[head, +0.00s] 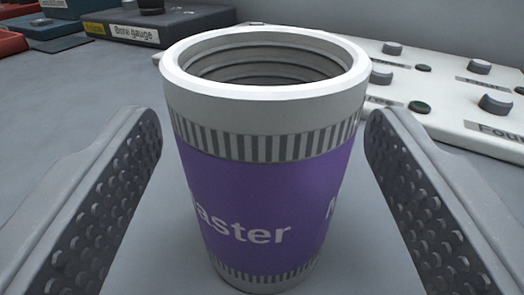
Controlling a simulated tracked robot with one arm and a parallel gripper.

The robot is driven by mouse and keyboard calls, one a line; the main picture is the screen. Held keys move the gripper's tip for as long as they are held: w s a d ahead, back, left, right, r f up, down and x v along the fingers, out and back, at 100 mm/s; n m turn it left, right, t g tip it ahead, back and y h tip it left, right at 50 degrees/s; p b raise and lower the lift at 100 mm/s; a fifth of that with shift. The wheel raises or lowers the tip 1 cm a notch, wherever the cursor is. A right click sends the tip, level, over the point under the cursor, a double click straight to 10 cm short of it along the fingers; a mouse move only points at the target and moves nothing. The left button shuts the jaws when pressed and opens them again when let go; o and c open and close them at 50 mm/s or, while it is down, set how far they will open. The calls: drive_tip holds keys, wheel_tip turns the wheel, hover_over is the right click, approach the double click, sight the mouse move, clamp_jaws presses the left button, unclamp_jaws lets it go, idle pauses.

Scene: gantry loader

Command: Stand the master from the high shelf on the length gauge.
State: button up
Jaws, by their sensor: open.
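The master (258,185) stands upright in the middle of the head view. It is a hollow, threaded-inside cylinder with a light grey rim, ribbed bands and a purple label that reads "aster" in part. My gripper (262,200) is open, with one finger on each side of the master. Gaps show between both fingers and its wall, so it is not held. I cannot make out a length gauge in this view.
A dark box labelled "Bore gauge" (133,32) lies at the back left, with red trays (50,22) further left. A pale panel with several knobs (455,85) lies at the right behind the master. The grey surface at the left (80,90) is clear.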

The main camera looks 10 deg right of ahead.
drive_tip(key=s+p, duration=0.1)
drive_tip(key=s, duration=0.8)
drive_tip(key=shift+a, duration=0.45)
drive_tip(key=a+r+g+y, duration=0.1)
drive_tip(key=a+r, duration=0.1)
drive_tip(key=r, duration=1.1)
drive_tip(key=a+r, duration=0.2)
drive_tip(key=r, duration=1.1)
drive_tip(key=s+a+r+n+g, duration=0.1)
drive_tip(key=s+a+r, duration=0.2)
drive_tip(key=s+r, duration=1.8)
drive_tip(key=shift+s+r+g+y, duration=0.3)
drive_tip(key=shift+r+y, duration=0.1)
drive_tip(key=shift+r, duration=0.25)
